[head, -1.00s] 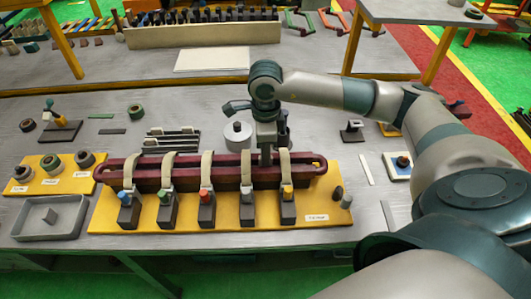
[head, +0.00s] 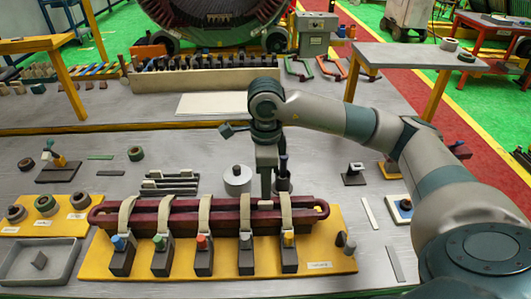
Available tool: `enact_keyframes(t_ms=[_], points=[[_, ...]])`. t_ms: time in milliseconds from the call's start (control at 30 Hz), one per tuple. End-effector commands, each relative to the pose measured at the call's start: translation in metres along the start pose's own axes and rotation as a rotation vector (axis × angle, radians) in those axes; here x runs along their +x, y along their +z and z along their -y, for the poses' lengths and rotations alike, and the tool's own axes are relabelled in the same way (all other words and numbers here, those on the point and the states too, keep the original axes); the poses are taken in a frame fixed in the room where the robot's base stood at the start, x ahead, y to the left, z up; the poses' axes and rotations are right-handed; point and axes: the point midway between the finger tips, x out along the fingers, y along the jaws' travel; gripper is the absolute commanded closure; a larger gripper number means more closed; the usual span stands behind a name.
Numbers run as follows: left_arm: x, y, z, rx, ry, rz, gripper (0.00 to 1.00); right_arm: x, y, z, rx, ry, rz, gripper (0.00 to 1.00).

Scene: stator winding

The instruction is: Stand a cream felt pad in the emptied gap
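A long dark red coil (head: 185,218) lies across a yellow fixture board (head: 210,280). Several cream straps (head: 205,215) cross it, each by a dark clamp block (head: 203,262) with a coloured top. My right gripper (head: 266,196) points down at the coil, between the two rightmost straps. Its fingertips are small and partly merge with the coil, so I cannot tell whether they are shut or hold a pad. My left gripper is out of view.
A grey slotted rack (head: 170,184) and a light grey cylinder (head: 238,178) stand behind the coil. A grey tray (head: 65,262) is at front left.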

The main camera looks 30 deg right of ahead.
Motion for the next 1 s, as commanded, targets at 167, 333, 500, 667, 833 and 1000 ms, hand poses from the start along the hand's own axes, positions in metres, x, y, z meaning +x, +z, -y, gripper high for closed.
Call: enact_keyframes(t_ms=[167, 333, 500, 667, 833, 1000], points=[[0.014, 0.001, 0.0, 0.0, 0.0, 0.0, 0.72, -0.034, 0.002, 0.001, 0.0, -0.004, 0.004, 0.68], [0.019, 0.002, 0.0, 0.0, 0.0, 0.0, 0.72, -0.064, 0.001, 0.001, 0.001, -0.003, 0.002, 0.68], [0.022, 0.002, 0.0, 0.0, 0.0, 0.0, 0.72, -0.085, 0.0, 0.001, 0.001, -0.003, 0.002, 0.68], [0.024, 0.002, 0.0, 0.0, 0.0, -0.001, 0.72, -0.101, 0.001, 0.001, 0.001, -0.002, 0.001, 0.68], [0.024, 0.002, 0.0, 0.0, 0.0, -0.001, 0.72, -0.11, 0.0, 0.001, 0.001, -0.001, 0.0, 0.68], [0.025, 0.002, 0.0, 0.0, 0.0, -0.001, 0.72, -0.114, 0.0, 0.0, 0.001, 0.0, 0.0, 0.68]])
